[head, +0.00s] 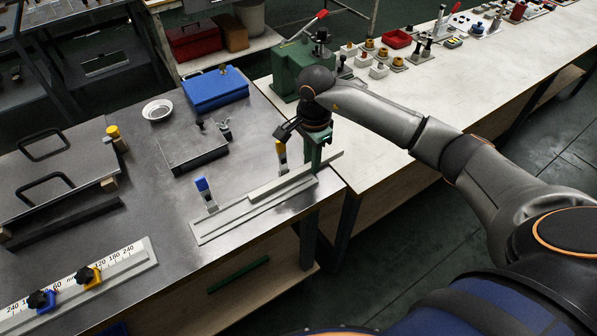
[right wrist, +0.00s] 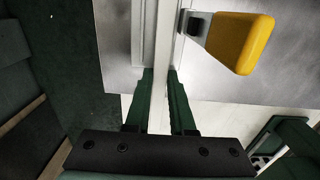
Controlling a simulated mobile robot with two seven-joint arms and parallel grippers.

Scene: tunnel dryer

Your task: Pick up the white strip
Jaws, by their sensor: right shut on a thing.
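The white strip (head: 283,186) is a long pale bar along the grey rail fixture (head: 222,226) at the front right of the metal table. Its right end reaches past the rail's end and the table edge. My right gripper (head: 316,163) points down over that end, with its green fingers on either side of the strip. In the right wrist view, the strip (right wrist: 161,50) runs between my right gripper's fingers (right wrist: 160,82), which are shut on it. I cannot tell whether the strip touches the rail. My left gripper is not in view.
A yellow-tipped clamp (head: 281,150) and a blue-tipped clamp (head: 204,189) stand upright at the rail. A green machine (head: 296,64) stands behind my right gripper on the pale bench (head: 460,80). A blue box (head: 215,90) and a white bowl (head: 157,109) are at the back.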

